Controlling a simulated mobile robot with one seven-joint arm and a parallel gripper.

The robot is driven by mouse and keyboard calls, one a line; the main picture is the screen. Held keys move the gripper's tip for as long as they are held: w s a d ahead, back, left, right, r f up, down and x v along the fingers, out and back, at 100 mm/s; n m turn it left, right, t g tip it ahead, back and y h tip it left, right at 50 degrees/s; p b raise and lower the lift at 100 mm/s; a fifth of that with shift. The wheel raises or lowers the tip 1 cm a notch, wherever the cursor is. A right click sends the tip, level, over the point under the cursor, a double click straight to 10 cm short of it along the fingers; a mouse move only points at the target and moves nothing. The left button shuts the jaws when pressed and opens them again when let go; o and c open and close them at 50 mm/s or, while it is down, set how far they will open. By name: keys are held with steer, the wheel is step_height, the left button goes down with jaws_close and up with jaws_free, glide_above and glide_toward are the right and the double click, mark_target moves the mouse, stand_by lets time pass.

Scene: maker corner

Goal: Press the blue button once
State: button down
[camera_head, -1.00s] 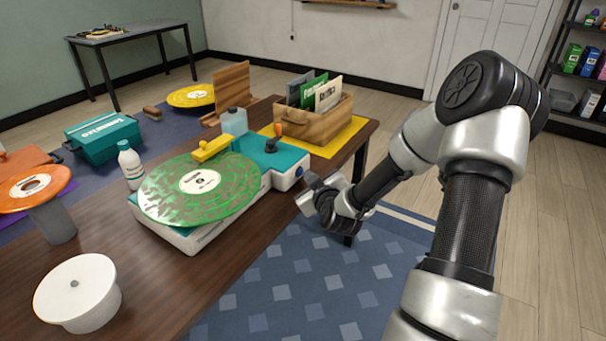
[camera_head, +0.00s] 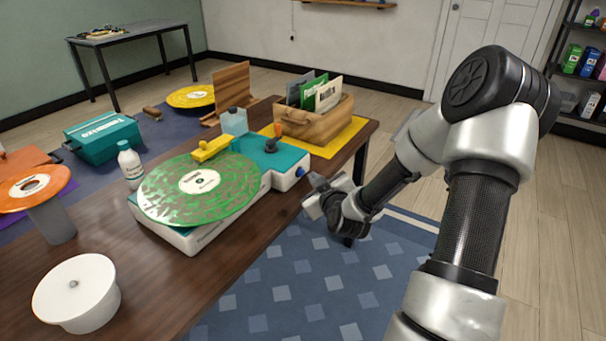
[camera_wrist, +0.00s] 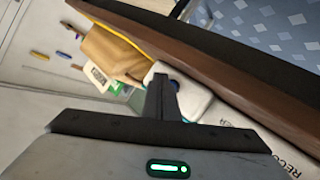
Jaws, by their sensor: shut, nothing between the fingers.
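The blue button (camera_head: 301,171) is on the white front side of a teal-and-white record machine (camera_head: 284,183), at its right end. A green marbled record (camera_head: 200,190) lies on the machine's turntable. My gripper (camera_head: 311,184) is shut and empty, just to the right of the button and close to it. In the wrist view my shut fingers (camera_wrist: 161,82) point at the white corner of the machine (camera_wrist: 193,98).
The machine stands on a dark wooden table (camera_head: 120,240). A wooden crate of record sleeves (camera_head: 315,127) is behind it on a yellow mat. Open floor with a blue rug lies in front.

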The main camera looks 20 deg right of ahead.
steer(key=s+d, duration=0.1)
steer(key=s, duration=0.1)
steer(key=s+d, duration=0.2)
stand_by(0.5)
stand_by(0.6)
